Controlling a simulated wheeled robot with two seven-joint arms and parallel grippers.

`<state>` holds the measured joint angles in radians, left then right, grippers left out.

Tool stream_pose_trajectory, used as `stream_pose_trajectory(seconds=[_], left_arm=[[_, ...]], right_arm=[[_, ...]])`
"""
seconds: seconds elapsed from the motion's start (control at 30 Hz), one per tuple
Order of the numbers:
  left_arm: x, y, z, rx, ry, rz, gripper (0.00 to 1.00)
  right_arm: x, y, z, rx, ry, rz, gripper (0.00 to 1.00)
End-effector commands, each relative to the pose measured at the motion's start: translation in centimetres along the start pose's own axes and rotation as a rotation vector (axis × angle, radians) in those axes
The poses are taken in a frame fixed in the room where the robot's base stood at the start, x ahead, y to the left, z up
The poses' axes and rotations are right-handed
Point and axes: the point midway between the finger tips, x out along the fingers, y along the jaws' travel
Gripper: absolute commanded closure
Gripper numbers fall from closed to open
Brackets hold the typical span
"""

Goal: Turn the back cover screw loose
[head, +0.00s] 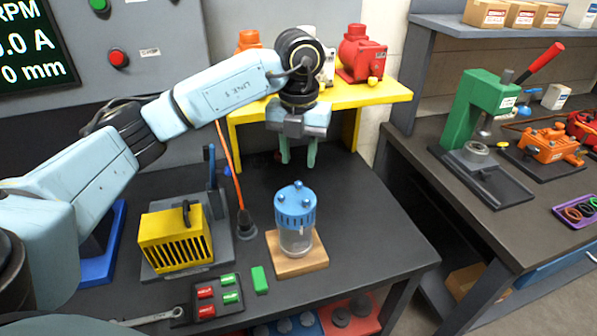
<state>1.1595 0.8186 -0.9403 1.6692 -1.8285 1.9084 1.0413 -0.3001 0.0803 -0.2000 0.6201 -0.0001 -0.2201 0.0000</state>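A clear jar (296,241) with a ribbed blue cover (295,208) stands upright on a wooden block (313,262) on the dark bench. Small blue screw heads stand up from the cover; the back cover screw (298,184) is at its far edge. My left gripper (298,163) points down above and behind the cover. Its two teal fingers are apart with nothing between them, and they do not appear to touch the screw. My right gripper is not in view.
A yellow finned housing (175,239) and a cable stand (246,226) are left of the jar. A yellow shelf (365,93) carries motors behind it. A tray of red and green pieces (207,308) and a green block (260,279) lie in front. Bench right of the jar is clear.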

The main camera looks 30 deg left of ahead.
Motion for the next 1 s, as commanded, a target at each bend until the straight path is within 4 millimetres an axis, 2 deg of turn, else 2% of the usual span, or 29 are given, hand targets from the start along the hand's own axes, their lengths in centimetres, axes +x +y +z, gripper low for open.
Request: stream_pose_trajectory(seconds=[0.1, 0.33, 0.5, 1.0], left_arm=[[-2.8, -0.1, 0.0, 0.001, -0.004, -0.002, 0.63], [-6.3, -0.1, 0.0, 0.001, -0.001, 0.0, 0.63], [-7.0, 0.0, 0.0, 0.0, 0.001, 0.001, 0.63], [-7.0, 0.0, -0.1, 0.0, 0.002, 0.001, 0.63]], right_arm=[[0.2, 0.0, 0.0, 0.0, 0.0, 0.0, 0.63], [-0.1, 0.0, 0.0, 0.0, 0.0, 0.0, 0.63], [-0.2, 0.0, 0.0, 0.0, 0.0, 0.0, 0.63], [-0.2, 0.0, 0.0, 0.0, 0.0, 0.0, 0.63]])
